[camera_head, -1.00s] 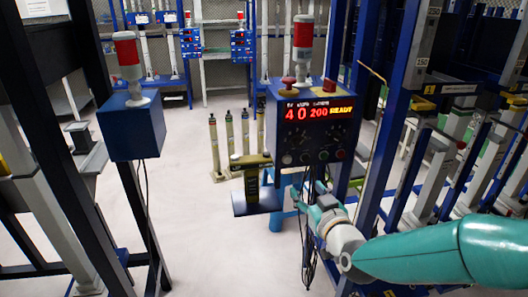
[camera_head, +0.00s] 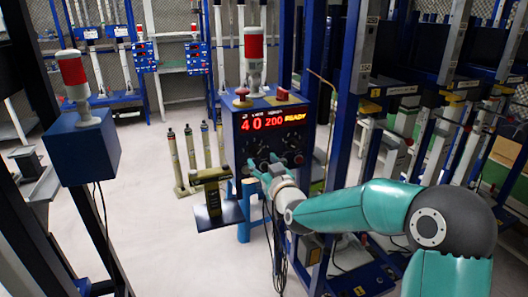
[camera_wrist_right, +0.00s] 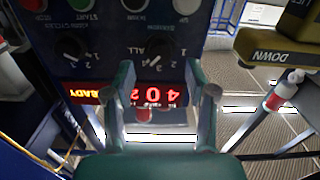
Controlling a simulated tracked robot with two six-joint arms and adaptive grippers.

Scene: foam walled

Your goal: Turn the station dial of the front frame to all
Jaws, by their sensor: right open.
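The front frame's control box (camera_head: 268,125) is blue, with a red lit display (camera_head: 262,122) reading 40, 200 and READY. The station dial (camera_wrist_right: 157,52) is a dark round knob with ALL and numerals around it, seen upside down in the right wrist view. I cannot tell for sure where its pointer stands. My right gripper (camera_wrist_right: 158,78) is open, its two fingers spread on either side of the dial's line, with nothing held. In the head view my right gripper (camera_head: 262,172) is close in front of the box's lower left face. My left gripper is not in view.
A second dark dial (camera_wrist_right: 75,50) sits beside the station dial. Green, red and black buttons line the panel edge. A dark yellow part marked DOWN (camera_wrist_right: 285,50) is beside the panel.

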